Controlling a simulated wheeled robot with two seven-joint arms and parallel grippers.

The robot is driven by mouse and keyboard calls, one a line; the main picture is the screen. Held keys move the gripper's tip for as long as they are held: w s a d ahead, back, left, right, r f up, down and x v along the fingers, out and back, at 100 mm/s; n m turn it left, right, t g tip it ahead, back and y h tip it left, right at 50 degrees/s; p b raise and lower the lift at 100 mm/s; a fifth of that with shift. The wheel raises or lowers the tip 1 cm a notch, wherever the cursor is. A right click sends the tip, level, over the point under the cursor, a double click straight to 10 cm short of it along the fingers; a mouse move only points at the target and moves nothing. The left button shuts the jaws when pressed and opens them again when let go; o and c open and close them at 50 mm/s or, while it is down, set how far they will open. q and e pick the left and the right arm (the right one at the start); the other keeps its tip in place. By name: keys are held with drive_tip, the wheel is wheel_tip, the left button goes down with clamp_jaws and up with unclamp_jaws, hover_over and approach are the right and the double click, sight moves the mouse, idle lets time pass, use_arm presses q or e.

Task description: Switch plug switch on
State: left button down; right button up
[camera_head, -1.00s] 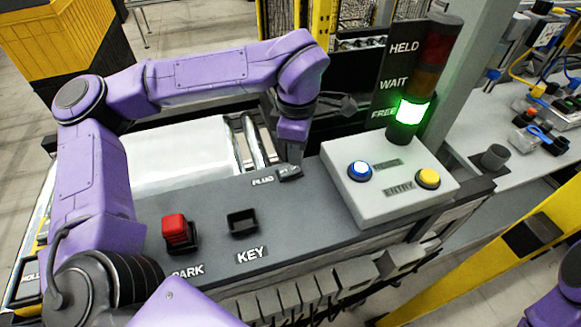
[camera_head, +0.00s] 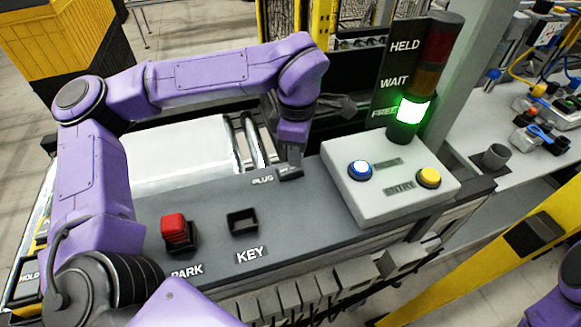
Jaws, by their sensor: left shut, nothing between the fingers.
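The plug switch (camera_head: 288,173) is a small dark part beside the PLUG label (camera_head: 263,180) at the back of the grey console. My left gripper (camera_head: 290,163) reaches down onto it from above, at or very near its top. The fingers are shut with nothing held between them. The gripper hides most of the switch, so I cannot tell its position. My right gripper is out of view; only a bit of purple arm shows at the lower right corner.
A red PARK switch (camera_head: 175,231) and a black KEY socket (camera_head: 242,222) sit on the console's front left. A white box (camera_head: 385,180) with blue and yellow buttons stands to the right. Behind it, a signal tower (camera_head: 411,110) glows green beside FREE.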

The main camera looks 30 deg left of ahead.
use_arm(q)
drive_tip(key=shift+f+b, duration=0.35)
drive_tip(key=shift+f, duration=0.3)
wheel_tip(320, 180, up, 7)
drive_tip(key=p, duration=0.7)
drive_tip(key=shift+r+p, duration=0.1)
drive_tip(key=shift+p, duration=0.3)
